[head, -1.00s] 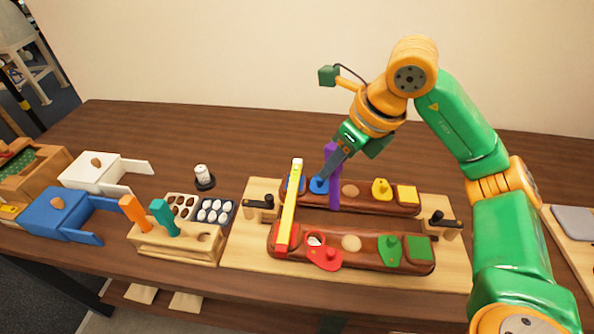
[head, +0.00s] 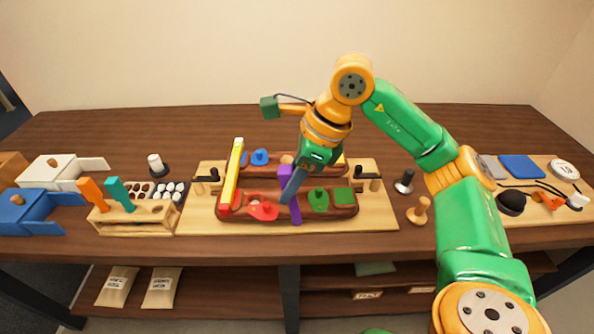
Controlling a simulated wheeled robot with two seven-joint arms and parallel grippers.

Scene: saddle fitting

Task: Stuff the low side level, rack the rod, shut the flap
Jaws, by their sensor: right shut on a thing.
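My right gripper (head: 289,199) is shut on a purple rod (head: 296,212), which slants over the front brown panel (head: 300,217) near its middle. The gripper hides part of the rod. A red flap (head: 263,211) is swung toward the front, with a small pale opening (head: 255,202) beside it. A green flap (head: 318,202) and green square (head: 343,197) are on the right of this panel. A blue flap (head: 260,157) is on the back panel. My left gripper is not in view.
Posts with black tops (head: 207,176) stand at the board's (head: 370,218) sides.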

